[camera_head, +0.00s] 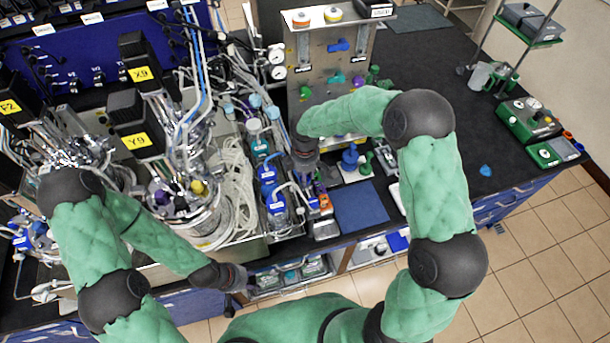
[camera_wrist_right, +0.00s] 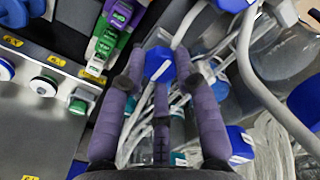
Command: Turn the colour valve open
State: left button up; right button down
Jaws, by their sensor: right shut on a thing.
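My right gripper (camera_head: 308,172) points down beside the steel valve panel, above the bottles; its fingertips are hard to make out in the head view. In the right wrist view its purple fingers (camera_wrist_right: 160,78) are closed around a blue knob (camera_wrist_right: 160,64) at their tips. I cannot tell whether this knob is the colour valve. A green and purple valve (camera_wrist_right: 110,35) is up and left of the fingers, apart from them. The panel (camera_head: 318,72) carries a blue handle (camera_head: 338,46) and several coloured valves. My left gripper (camera_head: 240,279) hangs low by the bench's front edge, its finger opening unclear.
Blue-capped bottles (camera_head: 268,172) and looped pale tubing (camera_head: 234,190) crowd the space left of my right gripper. Bioreactor vessels (camera_head: 185,205) stand further left. A blue mat (camera_head: 361,206) lies on the bench. The black bench top (camera_head: 440,90) on the right is mostly clear.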

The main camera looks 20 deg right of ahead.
jog(key=c, duration=0.9)
grip_release()
jog(key=shift+s, duration=0.1)
jog(key=shift+c, duration=0.2)
notch_tip(320, 180, up, 12)
